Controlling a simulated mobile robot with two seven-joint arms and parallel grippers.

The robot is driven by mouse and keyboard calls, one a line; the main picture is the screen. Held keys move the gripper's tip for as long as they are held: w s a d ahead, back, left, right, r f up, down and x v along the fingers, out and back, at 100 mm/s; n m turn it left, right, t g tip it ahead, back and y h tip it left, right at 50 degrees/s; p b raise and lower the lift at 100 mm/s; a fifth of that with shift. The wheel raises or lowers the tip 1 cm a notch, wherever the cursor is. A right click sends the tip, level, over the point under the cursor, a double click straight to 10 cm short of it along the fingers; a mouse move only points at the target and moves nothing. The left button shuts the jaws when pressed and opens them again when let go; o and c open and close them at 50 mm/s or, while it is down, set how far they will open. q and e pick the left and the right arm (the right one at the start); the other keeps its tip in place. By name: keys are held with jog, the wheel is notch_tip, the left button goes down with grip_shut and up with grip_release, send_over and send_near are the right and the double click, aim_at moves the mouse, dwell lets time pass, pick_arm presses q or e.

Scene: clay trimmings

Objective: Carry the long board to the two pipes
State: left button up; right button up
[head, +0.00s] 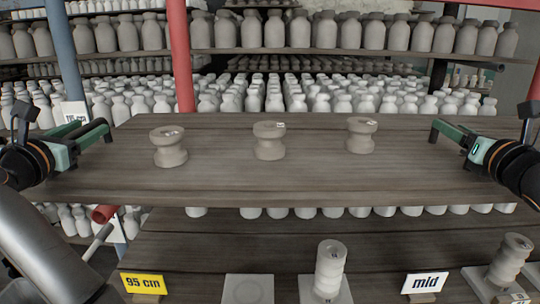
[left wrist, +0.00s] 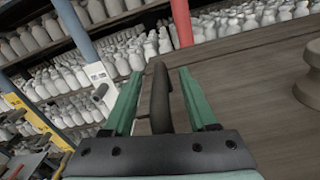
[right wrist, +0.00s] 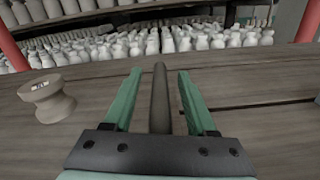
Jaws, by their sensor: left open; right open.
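The long board (head: 300,185) spans the head view, lying level and dark grey-brown. Three pale clay spools stand upright on it: left (head: 169,150), middle (head: 269,144) and right (head: 361,138). My left gripper (head: 98,131) is open at the board's left end, and my right gripper (head: 442,131) is open over its right end. Each wrist view shows a dark rod between the open fingers, in the left wrist view (left wrist: 160,100) and the right wrist view (right wrist: 160,97); I cannot tell whether it belongs to the board. A blue upright pipe (head: 62,50) and a red one (head: 180,60) stand behind the board.
Racks of pale bottles (head: 300,35) fill the back. Below the board, a nearer wooden surface (head: 200,250) holds a yellow "95 cm" sign (head: 143,284), a white "mid" sign (head: 425,283), a bare square plate (head: 248,288) and two spool stacks, middle (head: 329,268) and right (head: 510,258).

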pick_arm(q)
grip_shut()
pick_arm(e)
grip_shut()
dwell(1.0)
pick_arm(q)
jog(key=shift+r, duration=0.3)
pick_arm(e)
jog(key=shift+r, duration=0.3)
